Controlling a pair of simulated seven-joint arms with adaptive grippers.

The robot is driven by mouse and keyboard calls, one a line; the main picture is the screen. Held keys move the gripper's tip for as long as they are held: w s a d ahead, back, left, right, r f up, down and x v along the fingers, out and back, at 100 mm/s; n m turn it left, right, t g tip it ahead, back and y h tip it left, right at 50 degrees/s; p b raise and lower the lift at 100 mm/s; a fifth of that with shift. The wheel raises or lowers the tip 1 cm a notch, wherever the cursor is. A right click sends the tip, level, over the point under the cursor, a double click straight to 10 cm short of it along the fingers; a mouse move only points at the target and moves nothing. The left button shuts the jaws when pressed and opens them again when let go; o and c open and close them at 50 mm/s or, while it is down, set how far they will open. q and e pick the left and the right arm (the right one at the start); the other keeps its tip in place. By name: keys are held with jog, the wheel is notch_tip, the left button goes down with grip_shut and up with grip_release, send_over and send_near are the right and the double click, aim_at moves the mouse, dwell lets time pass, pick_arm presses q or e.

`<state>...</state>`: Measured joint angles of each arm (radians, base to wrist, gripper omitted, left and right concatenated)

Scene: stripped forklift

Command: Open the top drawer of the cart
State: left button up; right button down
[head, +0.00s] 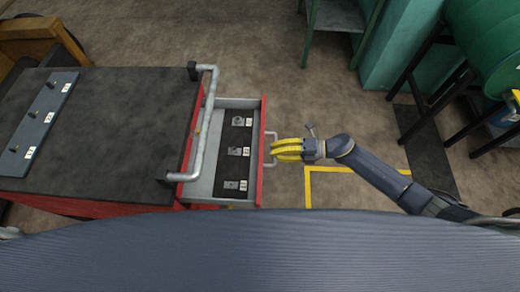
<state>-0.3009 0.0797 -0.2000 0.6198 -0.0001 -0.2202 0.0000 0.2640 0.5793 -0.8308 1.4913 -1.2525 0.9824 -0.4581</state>
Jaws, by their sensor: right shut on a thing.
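The cart (120,120) stands at the left, with a dark top and red sides. Its top drawer (208,178) is pulled out to the right past the cart's grey push bar (210,115). It has a red front and a grey inside with a dark insert holding several small labelled parts. A pale handle (268,134) sits on the drawer's front. My right gripper (276,150), with yellow fingers, is shut on this handle; the fingers hide part of it. My left gripper is not in view.
A dark strip with labelled pegs (40,120) lies on the cart top. A green table (335,17) and a green tank (490,40) on dark legs stand at the back right. Yellow floor lines (308,185) run below my right arm. Bare floor lies right of the drawer.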

jog(key=shift+f+v, duration=0.25)
jog(key=shift+v, duration=0.9)
jog(key=c, duration=1.5)
grip_release()
jog(key=shift+o, duration=0.2)
jog(key=v, duration=1.2)
